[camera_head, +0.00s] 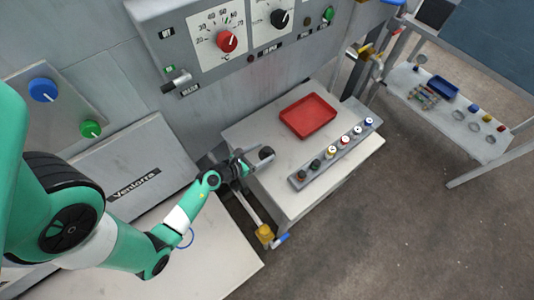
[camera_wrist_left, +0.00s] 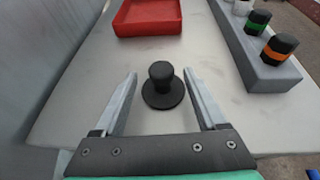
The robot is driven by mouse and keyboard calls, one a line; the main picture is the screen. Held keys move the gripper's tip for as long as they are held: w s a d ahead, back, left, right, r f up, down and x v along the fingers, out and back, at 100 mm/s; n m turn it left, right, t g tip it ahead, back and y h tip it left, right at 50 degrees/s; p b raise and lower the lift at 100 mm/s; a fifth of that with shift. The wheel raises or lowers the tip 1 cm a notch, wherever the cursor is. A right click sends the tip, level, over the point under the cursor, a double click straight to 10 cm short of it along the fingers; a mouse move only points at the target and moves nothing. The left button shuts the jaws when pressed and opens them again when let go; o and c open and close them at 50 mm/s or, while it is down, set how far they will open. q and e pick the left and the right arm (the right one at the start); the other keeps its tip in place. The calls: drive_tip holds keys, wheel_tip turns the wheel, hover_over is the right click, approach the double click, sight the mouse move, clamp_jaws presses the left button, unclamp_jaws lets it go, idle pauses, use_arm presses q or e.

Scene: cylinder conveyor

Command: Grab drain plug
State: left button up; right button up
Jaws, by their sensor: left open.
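The drain plug (camera_wrist_left: 163,92) is a black knob on a round black flange. It stands upright on the pale table top (camera_wrist_left: 95,95). In the head view the plug (camera_head: 266,153) shows as a small dark shape at the table's left side. My left gripper (camera_wrist_left: 160,74) is open, with one finger on each side of the plug and a visible gap to each. In the head view my left gripper (camera_head: 254,161) is low at the table's left edge, beside the plug. My right gripper is not in view.
A red tray (camera_head: 308,116) lies behind the plug. A grey rack (camera_head: 327,165) with several colour-banded cylinders stands to the right. A grey control panel (camera_head: 245,50) with dials and a tap rises behind the table. A side table (camera_head: 450,120) holds small parts and a blue tray.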

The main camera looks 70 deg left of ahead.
sight(272, 147)
use_arm(q)
drive_tip(key=x, duration=0.2)
drive_tip(key=b+x, duration=0.1)
drive_tip(key=x, duration=0.2)
drive_tip(key=shift+w+r+b, duration=0.2)
drive_tip(key=shift+b, duration=0.1)
drive_tip(key=shift+d, duration=0.1)
clamp_jaws()
